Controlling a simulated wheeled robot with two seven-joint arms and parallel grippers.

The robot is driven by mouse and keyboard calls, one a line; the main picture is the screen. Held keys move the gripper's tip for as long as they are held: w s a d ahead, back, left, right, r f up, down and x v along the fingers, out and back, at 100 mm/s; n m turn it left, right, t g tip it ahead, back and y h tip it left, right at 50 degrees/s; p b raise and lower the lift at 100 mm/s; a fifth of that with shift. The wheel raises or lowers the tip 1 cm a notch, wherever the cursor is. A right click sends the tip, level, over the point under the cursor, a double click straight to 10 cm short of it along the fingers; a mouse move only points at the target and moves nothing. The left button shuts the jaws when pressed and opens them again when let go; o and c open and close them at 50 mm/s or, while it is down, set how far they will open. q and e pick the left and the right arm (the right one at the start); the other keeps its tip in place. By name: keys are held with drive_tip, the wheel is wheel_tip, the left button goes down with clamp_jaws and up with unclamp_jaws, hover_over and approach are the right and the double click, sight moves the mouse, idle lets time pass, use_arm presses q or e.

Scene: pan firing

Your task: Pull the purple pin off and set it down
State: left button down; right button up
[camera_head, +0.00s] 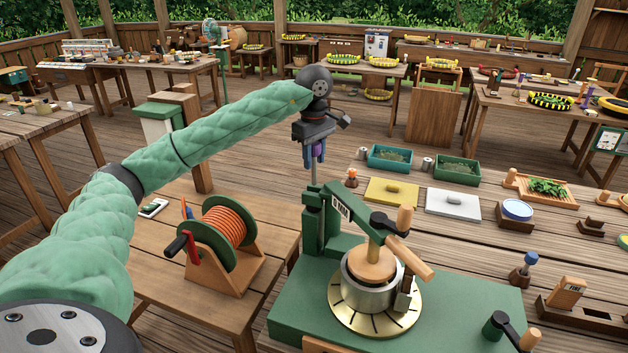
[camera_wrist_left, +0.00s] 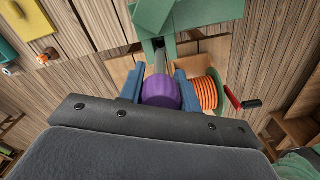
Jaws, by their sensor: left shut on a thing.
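The purple pin (camera_head: 316,150) is between the fingers of my left gripper (camera_head: 314,153), above the green stand (camera_head: 313,222) of the press. In the left wrist view the pin's purple head (camera_wrist_left: 160,92) sits between the two blue fingers of my left gripper (camera_wrist_left: 158,90), which is shut on it. A thin grey shaft runs from the head down toward the green stand. I cannot tell whether the shaft's lower end is clear of the stand. My right gripper does not show.
A metal pot (camera_head: 370,285) on a brass dial sits right of the stand. Yellow (camera_head: 391,192) and white (camera_head: 453,204) boards lie behind. Bare planks show between them.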

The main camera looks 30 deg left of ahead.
use_arm(q)
drive_tip(key=shift+r+p, duration=0.65)
drive_tip(key=shift+r, duration=1.3)
drive_tip(key=shift+r+p, duration=0.45)
drive_tip(key=shift+r, duration=1.4)
